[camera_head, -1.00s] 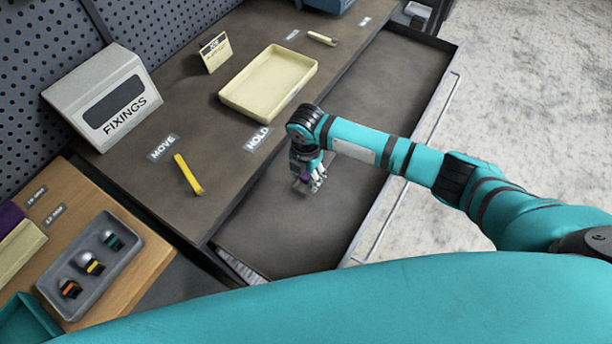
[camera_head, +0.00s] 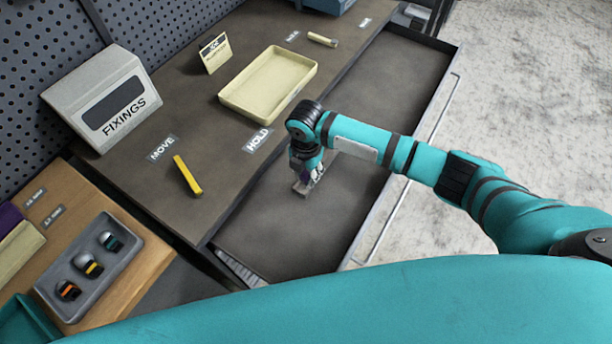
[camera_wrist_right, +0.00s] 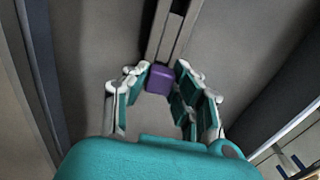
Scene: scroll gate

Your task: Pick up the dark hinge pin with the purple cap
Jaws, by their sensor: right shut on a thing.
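The purple cap (camera_wrist_right: 160,78) of the hinge pin sits between the fingertips of my right gripper (camera_wrist_right: 160,88) in the right wrist view. In the head view my right gripper (camera_head: 305,183) points down into the open drawer, shut on the pin at its cap. A narrow grey channel-like piece (camera_wrist_right: 178,28) with a dark middle runs away from the cap; I cannot tell how much of it is the pin's shaft. The pin's dark body is mostly hidden. My left gripper is not in view.
The open drawer (camera_head: 345,215) is otherwise bare. On the worktop lie a cream tray (camera_head: 237,106), a yellow bar (camera_head: 187,176) and a FIXINGS box (camera_head: 80,90). A grey tray (camera_head: 70,265) with several coloured-banded parts stands at lower left.

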